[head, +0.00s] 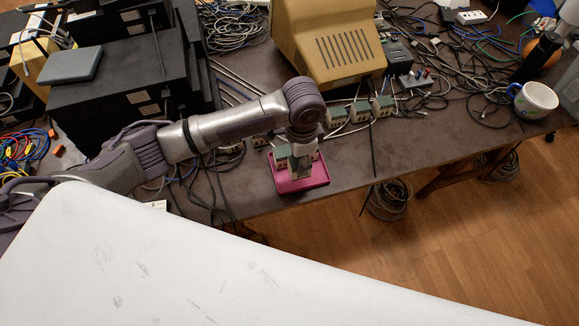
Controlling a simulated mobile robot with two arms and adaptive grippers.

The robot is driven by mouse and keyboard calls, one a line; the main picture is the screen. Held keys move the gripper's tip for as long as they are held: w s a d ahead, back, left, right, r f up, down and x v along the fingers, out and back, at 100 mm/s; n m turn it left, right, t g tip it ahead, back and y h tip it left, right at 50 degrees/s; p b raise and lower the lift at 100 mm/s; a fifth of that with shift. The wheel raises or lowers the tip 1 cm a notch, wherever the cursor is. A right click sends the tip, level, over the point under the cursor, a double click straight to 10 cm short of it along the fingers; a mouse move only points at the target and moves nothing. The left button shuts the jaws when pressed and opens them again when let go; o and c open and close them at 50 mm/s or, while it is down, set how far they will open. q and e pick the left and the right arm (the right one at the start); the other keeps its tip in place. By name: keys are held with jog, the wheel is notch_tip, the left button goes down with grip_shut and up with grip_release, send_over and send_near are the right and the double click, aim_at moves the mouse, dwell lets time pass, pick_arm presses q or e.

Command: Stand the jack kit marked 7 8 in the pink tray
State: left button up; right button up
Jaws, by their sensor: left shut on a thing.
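The pink tray (314,183) lies on the dark table near its front edge. My left gripper (302,152) points straight down over the tray and is shut on a small green-and-white jack kit (302,168). The held kit is low in the tray area; whether it touches the floor of the tray I cannot tell. Another kit (282,156) shows at the tray's left side, beside the gripper. The gripper partly hides both kits and the back of the tray. The markings are too small to read. My right gripper is not in view.
Several similar kits, such as one kit (360,112), stand in a row behind the tray. A beige device (330,45) stands behind them. Black boxes (110,100) fill the left. Cables run over the table. A mug (535,98) stands at the right. Table right of the tray is fairly clear.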

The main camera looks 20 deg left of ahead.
aim_at(289, 169)
pick_arm(q)
jog(key=a, duration=0.1)
jog(key=a+f, duration=0.1)
jog(key=shift+s+a+f, duration=0.3)
notch_tip(289, 169, down, 3)
jog(key=shift+f+p, duration=0.15)
jog(key=shift+p, duration=0.3)
jog(key=shift+f, duration=0.35)
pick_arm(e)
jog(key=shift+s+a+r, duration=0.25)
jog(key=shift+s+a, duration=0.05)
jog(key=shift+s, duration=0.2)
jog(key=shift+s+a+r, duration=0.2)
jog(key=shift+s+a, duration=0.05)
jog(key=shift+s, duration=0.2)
pick_arm(q)
jog(key=o, duration=0.9)
jog(key=shift+f, duration=0.1)
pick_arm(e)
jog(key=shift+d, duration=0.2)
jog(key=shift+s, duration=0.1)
